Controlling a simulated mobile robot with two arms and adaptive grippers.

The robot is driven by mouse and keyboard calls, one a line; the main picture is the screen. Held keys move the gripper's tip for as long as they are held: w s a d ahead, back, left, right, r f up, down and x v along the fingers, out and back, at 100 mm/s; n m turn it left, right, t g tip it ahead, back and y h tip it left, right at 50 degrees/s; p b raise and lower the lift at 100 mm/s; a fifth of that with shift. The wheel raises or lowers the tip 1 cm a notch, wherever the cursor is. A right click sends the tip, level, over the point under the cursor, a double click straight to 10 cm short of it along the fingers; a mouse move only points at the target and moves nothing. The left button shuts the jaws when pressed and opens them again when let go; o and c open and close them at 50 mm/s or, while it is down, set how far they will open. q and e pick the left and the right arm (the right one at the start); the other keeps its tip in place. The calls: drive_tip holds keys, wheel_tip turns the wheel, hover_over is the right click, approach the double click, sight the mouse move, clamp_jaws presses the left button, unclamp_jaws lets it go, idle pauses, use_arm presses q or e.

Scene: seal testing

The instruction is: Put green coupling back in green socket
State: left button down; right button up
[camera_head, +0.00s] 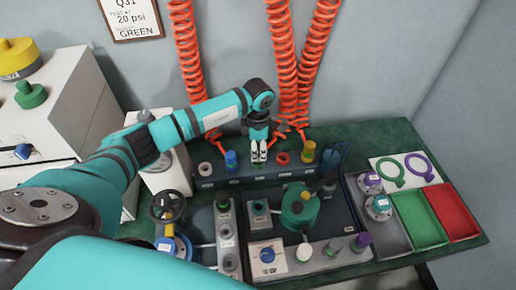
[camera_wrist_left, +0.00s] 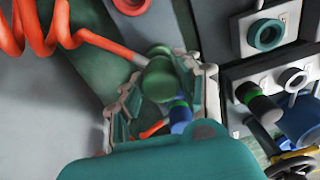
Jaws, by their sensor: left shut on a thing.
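My left gripper (camera_head: 258,152) reaches down to the back row of sockets, between a blue coupling and a red ring. In the left wrist view, its fingers (camera_wrist_left: 165,98) are shut on the green coupling (camera_wrist_left: 157,78), which has an orange hose running to it. The gripper hides the coupling in the head view. The green socket cannot be made out; the gripper covers that part of the row. I cannot tell whether the coupling touches a socket. My right gripper is not in view.
The blue coupling (camera_head: 231,159), red ring (camera_head: 282,158) and yellow coupling (camera_head: 309,151) stand close beside the gripper. Coiled orange hoses (camera_head: 283,60) hang behind it. A round green fixture (camera_head: 300,207) stands in front. Green (camera_head: 420,218) and red (camera_head: 455,209) trays lie at right.

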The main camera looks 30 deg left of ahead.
use_arm(q)
drive_tip(key=shift+f+b, duration=0.6)
drive_tip(key=shift+f, duration=0.1)
drive_tip(key=c, duration=0.8)
unclamp_jaws()
drive_tip(key=shift+c, duration=0.2)
wheel_tip(320, 180, up, 12)
drive_tip(key=shift+r, duration=0.1)
